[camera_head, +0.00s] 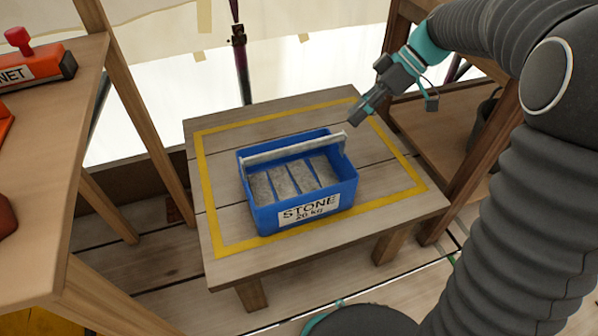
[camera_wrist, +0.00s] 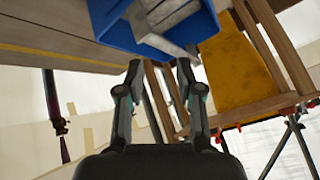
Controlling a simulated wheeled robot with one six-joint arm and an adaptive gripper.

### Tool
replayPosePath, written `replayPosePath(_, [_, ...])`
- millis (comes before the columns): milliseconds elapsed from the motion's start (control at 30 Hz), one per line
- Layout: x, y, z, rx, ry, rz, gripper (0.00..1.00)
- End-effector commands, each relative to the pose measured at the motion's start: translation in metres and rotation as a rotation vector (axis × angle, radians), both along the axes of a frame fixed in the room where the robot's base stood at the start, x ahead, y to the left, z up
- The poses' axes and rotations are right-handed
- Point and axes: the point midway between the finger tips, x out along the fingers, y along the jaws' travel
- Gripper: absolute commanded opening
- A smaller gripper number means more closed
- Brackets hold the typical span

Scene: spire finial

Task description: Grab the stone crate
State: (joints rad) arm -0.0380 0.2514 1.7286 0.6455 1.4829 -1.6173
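The stone crate (camera_head: 262,215) is a blue open box with a white "STONE 20 kg" label (camera_head: 309,208) on its front. Several grey stone blocks lie in it, and a pale grey handle bar (camera_head: 290,150) spans its top. It stands on a low wooden table (camera_head: 235,253). My gripper (camera_head: 354,119) is up and behind the right end of the handle, pointing down and left, apart from the crate. In the wrist view the crate (camera_wrist: 112,30) is at the top edge, partly cut off. My gripper (camera_wrist: 159,68) has its fingers spread with nothing held between them.
A yellow taped outline (camera_head: 213,215) surrounds the crate on the tabletop. A wooden shelf (camera_head: 60,160) with red and black items stands at the left. Another wooden frame (camera_head: 440,150) with a dark bucket is at the right. Pale sheeting hangs behind.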

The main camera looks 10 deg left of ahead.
Motion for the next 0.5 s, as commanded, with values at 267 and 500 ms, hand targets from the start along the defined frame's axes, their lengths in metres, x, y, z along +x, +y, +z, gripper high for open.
replayPosePath(267, [0.058, 0.037, -0.048, 0.323, -0.090, 0.315, 0.36])
replayPosePath(500, [0.079, 0.050, -0.067, 0.483, -0.162, 0.435, 0.36])
